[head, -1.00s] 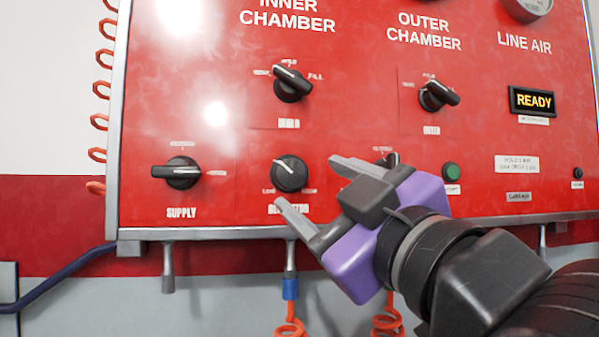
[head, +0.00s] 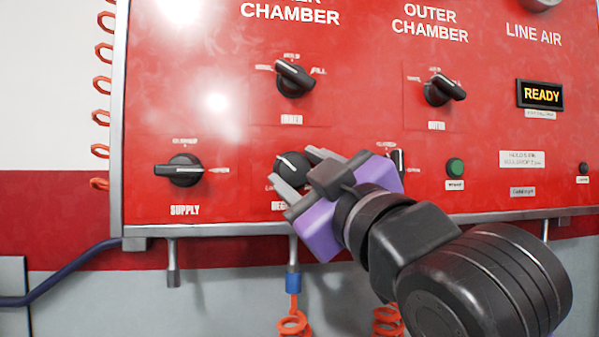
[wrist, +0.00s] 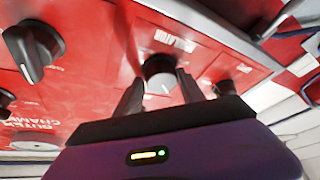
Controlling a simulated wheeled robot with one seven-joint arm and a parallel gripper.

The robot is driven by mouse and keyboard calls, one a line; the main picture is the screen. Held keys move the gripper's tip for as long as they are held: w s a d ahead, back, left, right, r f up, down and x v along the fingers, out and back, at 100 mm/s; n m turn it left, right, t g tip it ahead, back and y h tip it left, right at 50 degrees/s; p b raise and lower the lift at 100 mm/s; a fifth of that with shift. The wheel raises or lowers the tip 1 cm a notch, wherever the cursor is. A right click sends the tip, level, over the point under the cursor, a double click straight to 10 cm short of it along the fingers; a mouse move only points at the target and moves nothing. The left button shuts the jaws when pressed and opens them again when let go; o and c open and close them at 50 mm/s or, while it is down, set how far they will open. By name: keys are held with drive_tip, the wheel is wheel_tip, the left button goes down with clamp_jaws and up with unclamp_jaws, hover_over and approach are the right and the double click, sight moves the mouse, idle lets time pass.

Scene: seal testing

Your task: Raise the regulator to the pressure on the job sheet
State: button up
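The regulator is a round black knob (head: 291,167) with a white pointer line, low on the red panel in the head view. Its pointer is towards the upper left. In the wrist view the knob (wrist: 159,72) lies between and just ahead of my finger tips. My gripper (head: 292,170) is open, with one grey finger above right of the knob and one below left of it. I cannot tell whether either finger touches the knob. The job sheet is not in view.
The supply knob (head: 184,170) is to the left, and the inner chamber knob (head: 295,78) is above. Another black knob (head: 397,160) is close behind my gripper on the right. A green button (head: 455,167) and a READY display (head: 541,95) are further right. Orange coiled hoses (head: 292,323) hang below.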

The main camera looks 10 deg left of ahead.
drive_tip(key=shift+a+f, duration=0.1)
drive_tip(key=shift+c, duration=1.2)
drive_tip(key=shift+s+a+f+m+t+b, duration=0.1)
drive_tip(key=shift+m+t+b, duration=0.1)
drive_tip(key=shift+m, duration=0.3)
drive_tip(key=shift+a+f+m+t+b, duration=0.1)
drive_tip(key=shift+m+b, duration=0.05)
drive_tip(key=shift+m, duration=0.35)
drive_tip(key=m+t+h, duration=0.1)
drive_tip(key=m, duration=0.1)
drive_tip(key=m+h, duration=0.1)
drive_tip(key=m, duration=0.2)
drive_tip(key=shift+r+m+t+h, duration=0.1)
drive_tip(key=shift+m+t+h, duration=0.2)
drive_tip(key=shift+t, duration=0.1)
drive_tip(key=o, duration=1.3)
drive_tip(key=shift+c, duration=0.2)
